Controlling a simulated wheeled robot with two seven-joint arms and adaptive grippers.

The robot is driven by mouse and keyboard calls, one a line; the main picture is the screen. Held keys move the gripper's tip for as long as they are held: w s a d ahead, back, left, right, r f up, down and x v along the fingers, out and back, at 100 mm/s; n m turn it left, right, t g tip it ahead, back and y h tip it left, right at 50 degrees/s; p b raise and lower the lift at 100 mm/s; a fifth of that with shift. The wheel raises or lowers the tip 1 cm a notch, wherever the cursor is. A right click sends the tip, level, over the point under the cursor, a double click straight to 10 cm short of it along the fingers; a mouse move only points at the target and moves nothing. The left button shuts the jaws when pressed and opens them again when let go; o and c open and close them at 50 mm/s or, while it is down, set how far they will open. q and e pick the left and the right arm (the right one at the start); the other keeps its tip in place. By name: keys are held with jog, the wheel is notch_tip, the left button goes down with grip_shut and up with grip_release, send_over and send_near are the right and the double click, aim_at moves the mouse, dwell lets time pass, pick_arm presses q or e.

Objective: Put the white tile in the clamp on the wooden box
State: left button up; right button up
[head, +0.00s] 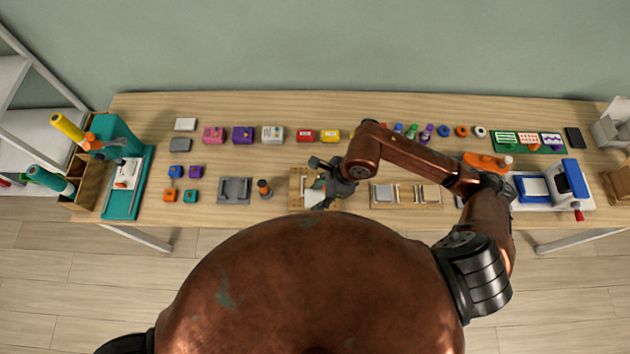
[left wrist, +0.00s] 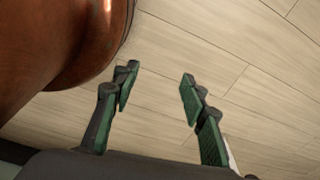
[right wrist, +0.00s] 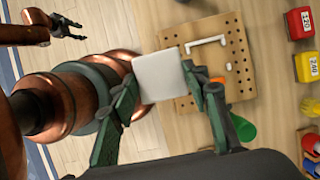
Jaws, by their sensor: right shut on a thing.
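My right gripper (right wrist: 160,76) is shut on the white tile (right wrist: 158,85), a flat square gripped by its two sides in the right wrist view. The tile also shows in the head view (head: 314,197), beside the right gripper (head: 334,178). The wooden box (right wrist: 240,77) has a top full of holes, a white L-shaped piece and a small orange part. The tile overlaps the box's edge in this view; I cannot tell whether they touch. The clamp is not clearly made out. My left gripper (left wrist: 158,76) is open and empty above the floor.
A grey fixture (head: 234,190) and an orange-topped piece (head: 264,187) stand left of the box. A slotted wooden board (head: 407,204) lies to its right. Small colored boxes, such as a yellow one (right wrist: 308,67), stand behind. The table's front edge is close.

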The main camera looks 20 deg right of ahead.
jog(key=w+f, duration=0.2)
jog(key=w+d+f, duration=0.1)
jog(key=w+f, duration=0.1)
jog(key=w, duration=0.1)
jog(key=w+f, duration=0.3)
jog(key=shift+w+d+p, duration=0.2)
jog(key=shift+d+p, duration=0.15)
jog(key=shift+d, duration=0.05)
jog(key=shift+w+f, duration=0.2)
jog(key=shift+f, duration=0.2)
jog(key=shift+d+f+p, duration=0.1)
jog(key=shift+f+p, duration=0.3)
jog(key=shift+f, duration=1.1)
jog(key=shift+f, duration=0.1)
jog(key=o, duration=1.1)
jog(key=shift+o, duration=0.2)
